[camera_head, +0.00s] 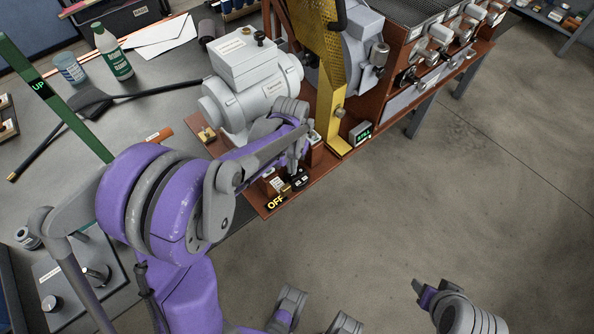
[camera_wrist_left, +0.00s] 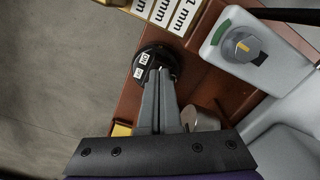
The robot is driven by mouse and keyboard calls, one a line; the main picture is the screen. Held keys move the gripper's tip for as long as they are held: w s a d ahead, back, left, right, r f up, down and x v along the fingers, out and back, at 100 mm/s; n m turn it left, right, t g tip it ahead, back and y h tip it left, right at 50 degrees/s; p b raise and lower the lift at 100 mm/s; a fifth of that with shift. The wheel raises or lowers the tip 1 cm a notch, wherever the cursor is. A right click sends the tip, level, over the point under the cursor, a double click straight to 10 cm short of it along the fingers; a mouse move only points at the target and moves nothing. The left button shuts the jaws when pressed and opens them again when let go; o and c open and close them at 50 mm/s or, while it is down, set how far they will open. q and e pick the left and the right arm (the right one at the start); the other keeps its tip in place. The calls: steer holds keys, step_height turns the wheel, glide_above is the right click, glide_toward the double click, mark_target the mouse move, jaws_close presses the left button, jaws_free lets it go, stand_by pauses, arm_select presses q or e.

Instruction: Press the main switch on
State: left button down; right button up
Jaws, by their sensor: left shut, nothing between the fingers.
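The main switch (camera_head: 300,181) is a small black round unit at the front corner of the red-brown machine base, beside a sign reading OFF (camera_head: 275,203). In the left wrist view the switch (camera_wrist_left: 145,61) is a black disc with two small white marked patches. My left gripper (camera_head: 294,170) is shut and empty, pointing down at the switch. In the wrist view its fingertips (camera_wrist_left: 159,74) overlap the near edge of the disc; I cannot tell whether they touch it. My right gripper (camera_head: 425,290) is low at the right, over the floor, its jaws unclear.
A pale motor housing (camera_head: 250,90) stands behind my left arm. A yellow upright (camera_head: 327,70) and a small green display (camera_head: 361,132) are to the right of the switch. A grey knob box (camera_wrist_left: 240,45) is close by in the wrist view. Open floor lies to the right.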

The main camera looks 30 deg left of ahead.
arm_select(q)
steer(key=shift+f+b, duration=0.75)
steer(key=shift+f, duration=0.2)
stand_by(0.5)
steer(key=shift+r+p, duration=2.5)
steer(key=shift+r, duration=1.05)
steer(key=s+d+r+t+p, duration=0.2)
steer(key=s+d+r, duration=0.1)
steer(key=s+r, duration=0.3)
steer(key=s+d+r+m+t+p, duration=0.1)
steer(key=s+d+r+t+p, duration=0.2)
steer(key=s+r, duration=0.3)
steer(key=s, duration=0.3)
steer(key=shift+s+d+p, duration=0.3)
steer(key=shift+d+p, duration=0.05)
steer(key=shift+d, duration=0.05)
